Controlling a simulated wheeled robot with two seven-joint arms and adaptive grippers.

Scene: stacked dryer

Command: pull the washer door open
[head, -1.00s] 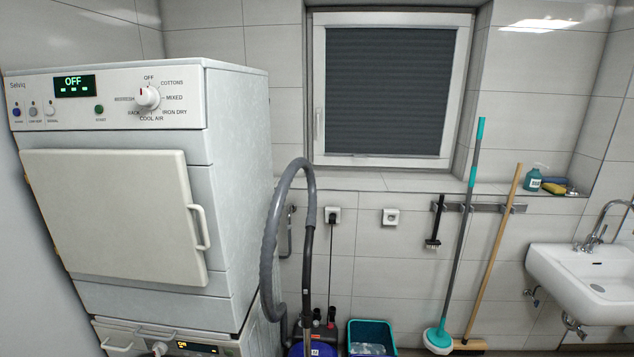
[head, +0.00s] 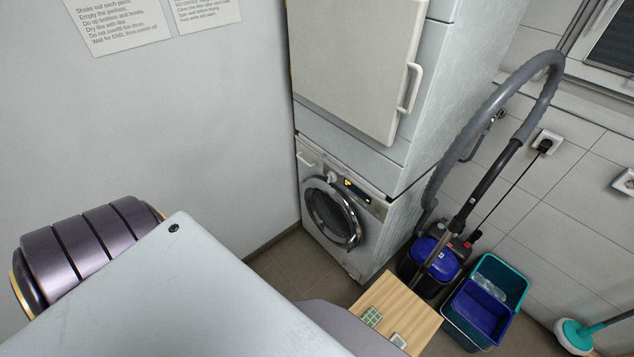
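The washer (head: 372,235) stands on the floor in the middle of the head view, under the dryer (head: 352,60). Its round door (head: 331,212) has a chrome ring and dark glass, and looks closed. A small lit display (head: 356,190) and a knob sit above the door. The washer is well ahead of me, with floor between.
A wooden surface (head: 408,300) with small items stands in front, right of the washer. A blue vacuum cleaner (head: 436,258) with a grey hose and a teal bucket (head: 498,275) stand to the right. Tiled floor (head: 295,278) is bare before the washer. A wall runs along the left.

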